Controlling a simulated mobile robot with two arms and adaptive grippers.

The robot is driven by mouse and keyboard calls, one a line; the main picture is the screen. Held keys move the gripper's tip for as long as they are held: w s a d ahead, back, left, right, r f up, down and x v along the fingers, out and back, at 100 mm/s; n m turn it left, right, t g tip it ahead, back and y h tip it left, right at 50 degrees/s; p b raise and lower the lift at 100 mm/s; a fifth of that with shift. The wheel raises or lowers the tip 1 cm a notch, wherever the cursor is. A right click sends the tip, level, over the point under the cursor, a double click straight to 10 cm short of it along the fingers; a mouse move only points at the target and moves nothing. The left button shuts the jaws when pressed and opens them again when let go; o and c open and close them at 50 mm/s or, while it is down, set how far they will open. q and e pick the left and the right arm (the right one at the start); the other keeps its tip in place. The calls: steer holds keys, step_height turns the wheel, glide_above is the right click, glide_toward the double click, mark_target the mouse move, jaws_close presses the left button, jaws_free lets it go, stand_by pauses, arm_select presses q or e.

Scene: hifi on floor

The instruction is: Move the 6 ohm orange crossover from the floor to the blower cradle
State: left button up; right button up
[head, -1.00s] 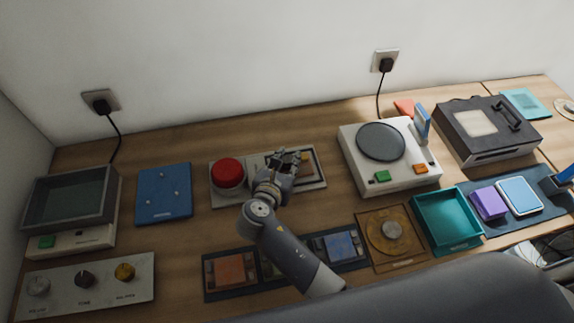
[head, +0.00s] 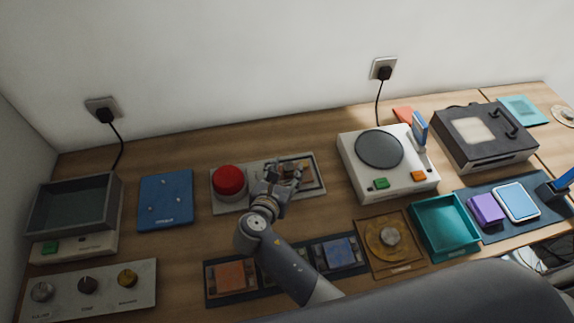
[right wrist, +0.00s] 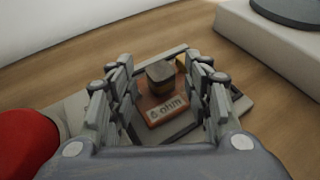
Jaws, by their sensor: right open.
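The 6 ohm orange crossover (right wrist: 165,108), an orange block with a "6 ohm" label and a grey-brown coil on top, shows in the right wrist view. It sits inside the dark-framed recess of a grey plate (right wrist: 243,106), beside a big red button; this appears to be the blower cradle, and its plate shows in the head view (head: 228,208). My right gripper (head: 288,172) is over the recess. In the right wrist view its fingers (right wrist: 163,88) are open, one on each side of the crossover. In the head view the gripper hides most of the crossover. My left gripper is not in view.
The red button (head: 229,181) stands just left of my right gripper. A white turntable-like unit (head: 382,190) is to the right. A dark strip (head: 222,299) with an orange block (head: 231,275) and a blue block (head: 340,251) lies in front. A blue board (head: 166,200) lies left.

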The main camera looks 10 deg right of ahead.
steer(key=p+v, duration=0.5)
steer(key=v, duration=0.4)
steer(key=shift+s+r, duration=0.1)
steer(key=shift+r, duration=0.15)
steer(key=shift+s+a, duration=0.25)
steer(key=shift+s, duration=0.1)
